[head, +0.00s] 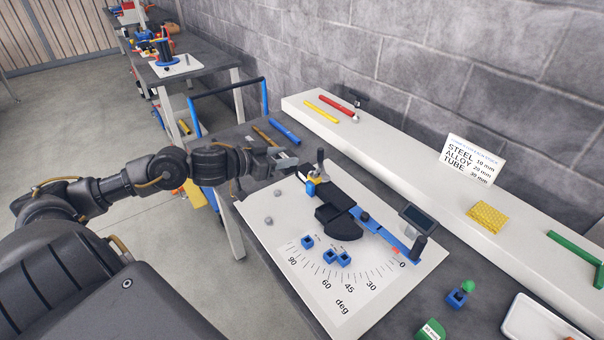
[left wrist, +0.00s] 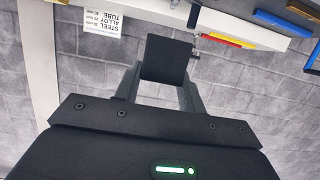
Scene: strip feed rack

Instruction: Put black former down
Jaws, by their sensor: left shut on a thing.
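My left gripper (head: 287,160) reaches in from the left and is held above the far left corner of the white board (head: 262,243). In the left wrist view a dark, flat-faced block, seemingly the black former (left wrist: 166,58), sits between the two fingers (left wrist: 158,85). The gripper is shut on it, and in the head view the block is hard to make out. On the board stands a bending fixture (head: 340,222) with a black fan-shaped part and a blue bar (head: 376,229). My right gripper is not in view.
Blue blocks (head: 307,241) stand by the printed degree scale (head: 337,280). Two small grey pieces (head: 268,220) lie on the board's left part. A lever with a dark knob (head: 320,157) rises just right of my gripper. A white shelf (head: 400,155) runs along the wall.

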